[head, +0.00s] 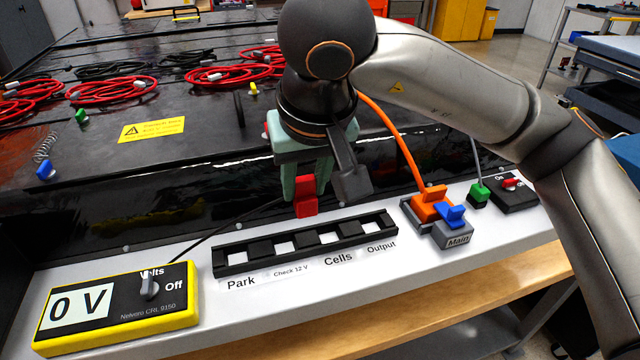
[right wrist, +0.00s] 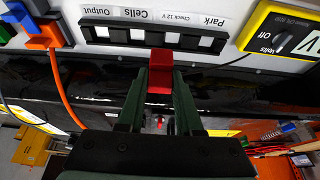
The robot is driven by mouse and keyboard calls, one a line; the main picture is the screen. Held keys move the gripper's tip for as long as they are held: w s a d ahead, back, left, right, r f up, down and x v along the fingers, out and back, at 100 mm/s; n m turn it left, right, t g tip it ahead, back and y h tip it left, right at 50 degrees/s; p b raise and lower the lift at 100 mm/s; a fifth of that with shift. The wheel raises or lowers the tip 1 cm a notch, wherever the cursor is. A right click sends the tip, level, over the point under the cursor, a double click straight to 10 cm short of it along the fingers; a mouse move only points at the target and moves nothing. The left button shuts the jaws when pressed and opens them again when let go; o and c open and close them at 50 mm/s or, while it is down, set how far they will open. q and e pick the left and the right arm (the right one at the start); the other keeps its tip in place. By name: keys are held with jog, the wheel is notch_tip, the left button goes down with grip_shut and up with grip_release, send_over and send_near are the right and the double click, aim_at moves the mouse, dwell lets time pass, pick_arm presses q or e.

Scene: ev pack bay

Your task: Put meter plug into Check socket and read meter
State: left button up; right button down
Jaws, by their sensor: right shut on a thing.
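My right gripper (head: 305,184) is shut on the red meter plug (head: 306,206) and holds it behind and above the black socket strip (head: 261,250). The plug also shows between the fingers in the right wrist view (right wrist: 160,75), apart from the openings as far as I can tell. The strip has several openings, labelled Park, Check 12 V (head: 291,271), Cells and Output. The yellow meter (head: 120,337) at the lower left displays 0 V. Its grey knob (head: 150,287) points up towards Volts. A thin black lead runs from the meter towards the plug. My left gripper is out of view.
An orange connector (head: 430,204) with a cable and a blue-handled Main block (head: 452,228) stand right of the strip. Beyond are a green plug (head: 479,194) and a black switch box (head: 512,194). Red cable coils lie on the black pack behind.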

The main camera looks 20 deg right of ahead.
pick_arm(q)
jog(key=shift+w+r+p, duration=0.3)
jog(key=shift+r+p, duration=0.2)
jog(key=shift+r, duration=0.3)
pick_arm(e)
jog(key=w+a, duration=0.2)
jog(key=w, duration=0.1)
jog(key=shift+w+a, duration=0.25)
jog(key=shift+a, duration=0.1)
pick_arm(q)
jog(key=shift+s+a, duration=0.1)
